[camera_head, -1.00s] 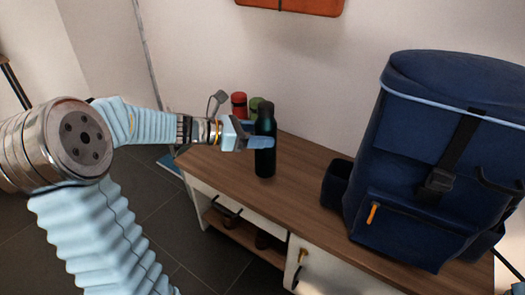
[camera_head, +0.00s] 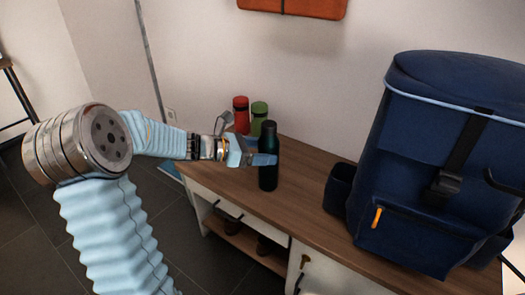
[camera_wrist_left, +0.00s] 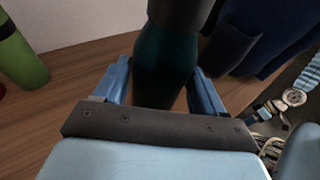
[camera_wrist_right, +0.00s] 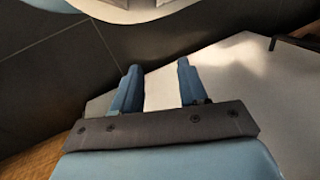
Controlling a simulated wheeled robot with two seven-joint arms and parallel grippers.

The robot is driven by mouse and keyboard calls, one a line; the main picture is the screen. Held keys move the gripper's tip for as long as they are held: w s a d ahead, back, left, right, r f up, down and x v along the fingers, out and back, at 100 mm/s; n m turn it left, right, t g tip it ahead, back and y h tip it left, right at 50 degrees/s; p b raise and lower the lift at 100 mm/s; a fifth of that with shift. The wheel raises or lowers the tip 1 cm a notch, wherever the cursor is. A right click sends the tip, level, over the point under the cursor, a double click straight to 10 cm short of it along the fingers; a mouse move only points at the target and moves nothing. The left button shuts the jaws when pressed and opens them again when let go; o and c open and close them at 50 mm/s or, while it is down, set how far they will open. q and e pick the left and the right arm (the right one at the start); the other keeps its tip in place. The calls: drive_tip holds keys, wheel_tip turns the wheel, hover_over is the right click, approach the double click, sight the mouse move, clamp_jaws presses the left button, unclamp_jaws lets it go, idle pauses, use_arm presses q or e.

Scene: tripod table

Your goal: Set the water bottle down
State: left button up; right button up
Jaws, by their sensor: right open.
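The dark green-black water bottle (camera_head: 268,176) is upright at the table's far left part. Its base appears at or very near the wooden top; I cannot tell if it touches. My left gripper (camera_head: 264,160) is shut on the bottle's body, one finger on each side. In the left wrist view the bottle (camera_wrist_left: 165,65) fills the space between the fingers of the gripper (camera_wrist_left: 162,80). My right gripper (camera_wrist_right: 155,78) is open and empty in the right wrist view, with a pale surface and dark floor tiles beyond it.
A red bottle (camera_head: 241,116) and a green bottle (camera_head: 259,112) stand behind the water bottle. A large navy backpack (camera_head: 430,170) stands to the right on the wooden tabletop (camera_head: 305,195). The strip between bottle and backpack is bare. A wall is behind.

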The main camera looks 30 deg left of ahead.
use_arm(q)
drive_tip(key=shift+o, duration=1.2)
drive_tip(key=shift+r, duration=0.25)
drive_tip(key=p+v, duration=0.1)
drive_tip(key=v, duration=1.1)
